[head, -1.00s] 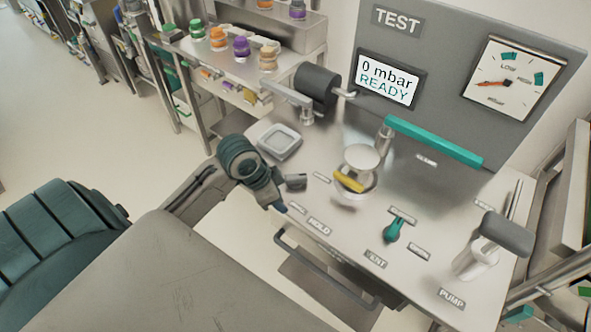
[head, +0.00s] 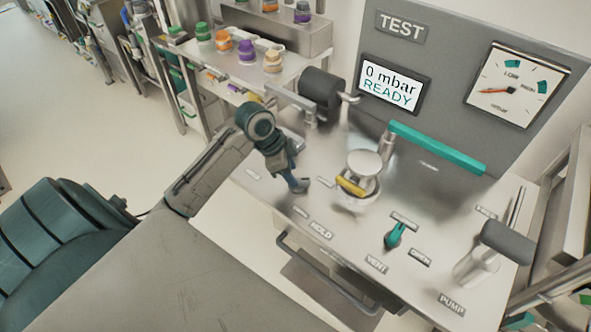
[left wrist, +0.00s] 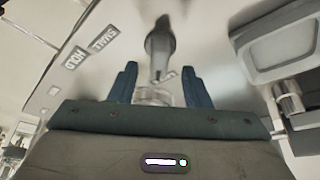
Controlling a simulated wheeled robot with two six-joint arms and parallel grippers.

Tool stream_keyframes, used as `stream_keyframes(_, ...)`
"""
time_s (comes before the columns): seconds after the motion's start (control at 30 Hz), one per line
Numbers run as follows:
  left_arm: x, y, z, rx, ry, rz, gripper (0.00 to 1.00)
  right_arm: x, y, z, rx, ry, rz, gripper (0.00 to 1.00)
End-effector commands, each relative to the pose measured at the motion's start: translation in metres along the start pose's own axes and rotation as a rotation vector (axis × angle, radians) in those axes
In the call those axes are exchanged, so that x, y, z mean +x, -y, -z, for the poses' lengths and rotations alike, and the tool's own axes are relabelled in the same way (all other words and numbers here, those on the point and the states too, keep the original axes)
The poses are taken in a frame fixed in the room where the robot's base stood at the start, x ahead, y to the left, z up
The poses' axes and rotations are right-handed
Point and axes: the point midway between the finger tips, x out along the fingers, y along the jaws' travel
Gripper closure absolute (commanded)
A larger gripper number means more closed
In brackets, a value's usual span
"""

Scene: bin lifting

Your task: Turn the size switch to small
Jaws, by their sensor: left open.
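The size switch (left wrist: 160,45) is a dark grey lever knob on the steel bench top. In the left wrist view it stands just beyond and between my fingertips, with a gap to each side. A label reading SMALL (left wrist: 103,38) lies to its left. In the head view my left gripper (head: 297,180) is open, pointing down at the switch and partly covering it. Whether a finger touches the switch cannot be told. The left gripper's two blue fingers (left wrist: 159,72) also show spread apart in the left wrist view. My right gripper is not in view.
A yellow-marked round fixture (head: 358,183) stands right of the gripper. A teal knob (head: 394,236), a pump handle (head: 507,242) and a long teal lever (head: 437,148) lie farther right. The screen (head: 391,85) reads 0 mbar READY. A handle bar (head: 330,275) runs along the front edge.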

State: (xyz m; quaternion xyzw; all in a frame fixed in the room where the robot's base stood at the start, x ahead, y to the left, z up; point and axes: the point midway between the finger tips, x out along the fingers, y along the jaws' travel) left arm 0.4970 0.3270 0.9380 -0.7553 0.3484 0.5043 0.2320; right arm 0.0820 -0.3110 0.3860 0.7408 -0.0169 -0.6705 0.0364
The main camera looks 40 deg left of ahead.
Motion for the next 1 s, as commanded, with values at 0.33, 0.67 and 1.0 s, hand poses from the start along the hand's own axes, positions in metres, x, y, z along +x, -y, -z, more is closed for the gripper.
stream_keyframes(0.33,0.036,-0.001,0.0,0.0,0.002,-0.001,0.56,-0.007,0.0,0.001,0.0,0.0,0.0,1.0)
stream_keyframes(0.67,0.038,0.0,-0.001,0.0,0.002,0.001,0.66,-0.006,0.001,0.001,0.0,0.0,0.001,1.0)
stream_keyframes(1.0,0.037,0.0,0.0,0.004,0.002,-0.001,1.0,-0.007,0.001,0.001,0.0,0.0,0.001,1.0)
